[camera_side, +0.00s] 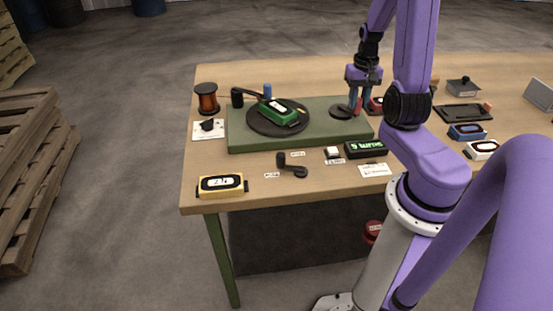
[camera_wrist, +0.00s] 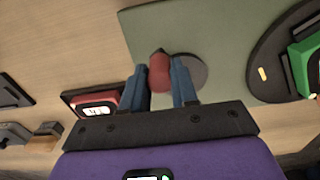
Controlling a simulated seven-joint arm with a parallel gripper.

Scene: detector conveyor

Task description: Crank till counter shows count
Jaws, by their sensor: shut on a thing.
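My gripper (camera_side: 357,108) is at the right part of the green base (camera_side: 300,139). Its blue fingers are shut on a red knob (camera_wrist: 160,74) over a dark round crank disc (camera_side: 340,112), which also shows in the wrist view (camera_wrist: 194,72). A dark turntable (camera_side: 256,122) on the base carries a green box (camera_side: 278,112) with a light face. A black display (camera_side: 366,149) at the base's front right has green text that seems to read "9 WINDS". The fingers partly hide the knob in the side view.
A copper spool (camera_side: 207,98) stands at the left. A yellow counter (camera_side: 221,184) and a loose black crank handle (camera_side: 291,165) lie in front. A red-framed counter (camera_wrist: 92,103) sits near my gripper. Blue (camera_side: 467,132) and white (camera_side: 482,149) counters lie right.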

